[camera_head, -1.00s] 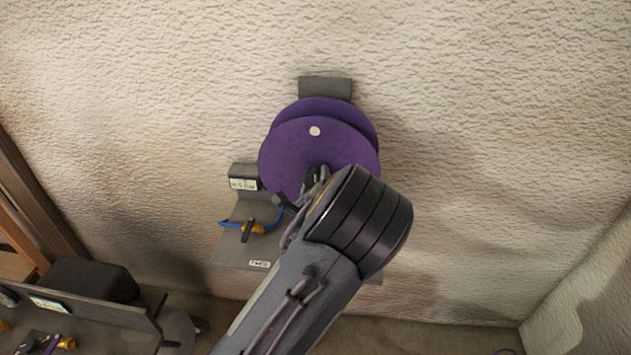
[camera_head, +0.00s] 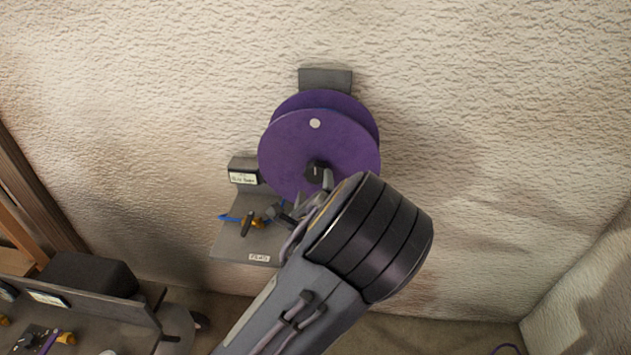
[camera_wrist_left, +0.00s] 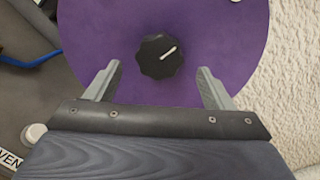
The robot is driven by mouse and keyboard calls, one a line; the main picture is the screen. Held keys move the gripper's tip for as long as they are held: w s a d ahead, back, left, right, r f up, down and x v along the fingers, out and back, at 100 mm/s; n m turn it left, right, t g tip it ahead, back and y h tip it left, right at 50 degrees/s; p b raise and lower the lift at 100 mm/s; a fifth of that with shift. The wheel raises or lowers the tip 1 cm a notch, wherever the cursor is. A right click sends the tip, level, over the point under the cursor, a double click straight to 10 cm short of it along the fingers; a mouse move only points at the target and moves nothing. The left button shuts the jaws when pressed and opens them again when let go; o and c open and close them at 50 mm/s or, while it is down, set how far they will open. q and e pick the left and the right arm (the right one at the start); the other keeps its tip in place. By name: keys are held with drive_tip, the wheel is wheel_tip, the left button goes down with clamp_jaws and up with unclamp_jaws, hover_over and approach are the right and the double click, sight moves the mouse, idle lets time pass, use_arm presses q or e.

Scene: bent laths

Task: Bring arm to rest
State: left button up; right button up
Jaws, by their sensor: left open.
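My left arm reaches up from the bottom middle of the head view. Its gripper (camera_head: 305,202) is partly hidden behind the arm's dark wrist joint, in front of the lower part of a purple reel (camera_head: 290,150). In the left wrist view the two fingers (camera_wrist_left: 158,85) stand apart with nothing between them. The reel's black knob (camera_wrist_left: 161,57), with a white pointer line, lies beyond the fingertips and apart from them. The knob also shows in the head view (camera_head: 316,172). My right gripper is in no view.
The reel hangs on a grey wall bracket (camera_head: 325,79). Below it is a grey shelf (camera_head: 226,243) with a blue hose and brass valve (camera_head: 257,219). A grey bench (camera_head: 110,308) with small fittings stands at lower left. The wall to the right is clear.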

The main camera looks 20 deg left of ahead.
use_arm(q)
drive_tip(key=shift+v, duration=1.05)
drive_tip(key=s+f+n+g+h, duration=0.5)
drive_tip(key=s+f+n+g, duration=0.25)
drive_tip(key=n, duration=0.55)
drive_tip(key=s+d+r+n+g+h, duration=0.1)
drive_tip(key=s+r+n, duration=0.3)
drive_tip(key=s, duration=0.6)
drive_tip(key=s+d+r+n+g+h, duration=0.2)
drive_tip(key=s+d+r+n+h, duration=0.1)
drive_tip(key=s, duration=0.7)
wheel_tip(320, 180, up, 2)
drive_tip(key=n+h, duration=0.1)
drive_tip(key=n, duration=0.2)
drive_tip(key=shift+r+n, duration=0.15)
drive_tip(key=shift+n, duration=0.15)
